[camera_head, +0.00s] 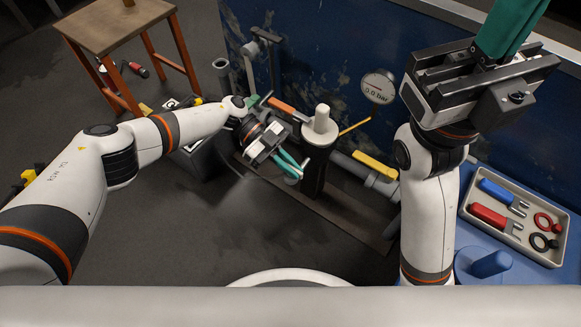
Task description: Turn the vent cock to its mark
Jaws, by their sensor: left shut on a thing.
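My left gripper (292,167) reaches in from the left, with its teal fingers closed at the side of a dark upright post with a pale round cap (319,127). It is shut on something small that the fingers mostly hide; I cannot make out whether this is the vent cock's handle. No mark for the cock can be made out. An orange lever (283,107) and a yellow lever (375,165) sit on the pipework near the post. My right gripper (508,30) is raised at the top right; its teal fingers run out of the picture.
A round gauge (379,87) reading 0.0 bar is on the blue wall. A thin yellow rod (355,126) sticks out behind the post. A tray (466,211) of tools and rings lies on the blue bench at right. A wooden stool (118,25) stands back left. The front floor is clear.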

